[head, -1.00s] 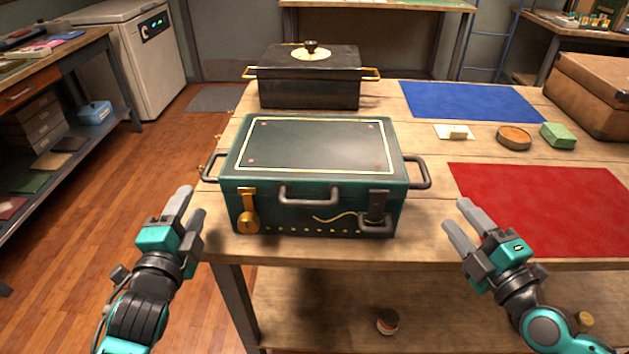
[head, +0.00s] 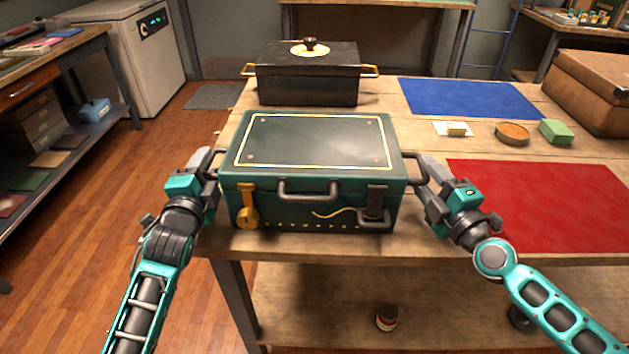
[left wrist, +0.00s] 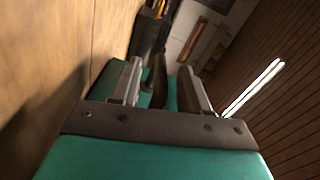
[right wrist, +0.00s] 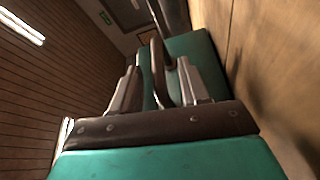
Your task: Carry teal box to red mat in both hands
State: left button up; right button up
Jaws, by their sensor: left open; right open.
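The teal box (head: 315,208) sits on the wooden table, with a dark grey handle on each side and one on its front. The red mat (head: 545,205) lies flat to its right. My left gripper (head: 207,163) is open at the box's left handle; in the left wrist view (left wrist: 158,85) the handle (left wrist: 159,82) stands between the fingers. My right gripper (head: 427,172) is open at the right handle; in the right wrist view (right wrist: 158,85) that handle (right wrist: 160,70) is between the fingers. Whether the fingers touch the handles I cannot tell.
A black box with gold handles (head: 308,82) stands behind the teal box. A blue mat (head: 470,98) lies at the back right. A round tin (head: 512,134), a green block (head: 556,132) and a brown case (head: 595,90) are beyond the red mat, which is bare.

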pick_arm(q)
jog(key=shift+w, duration=1.2)
pick_arm(e)
jog(key=shift+x, duration=1.2)
pick_arm(q)
grip_shut()
pick_arm(e)
grip_shut()
pick_arm(q)
jog(key=shift+a, duration=0.1)
pick_arm(e)
jog(key=shift+f, duration=0.15)
pick_arm(q)
jog(key=shift+r, duration=0.4)
pick_arm(e)
jog(key=shift+r, duration=0.35)
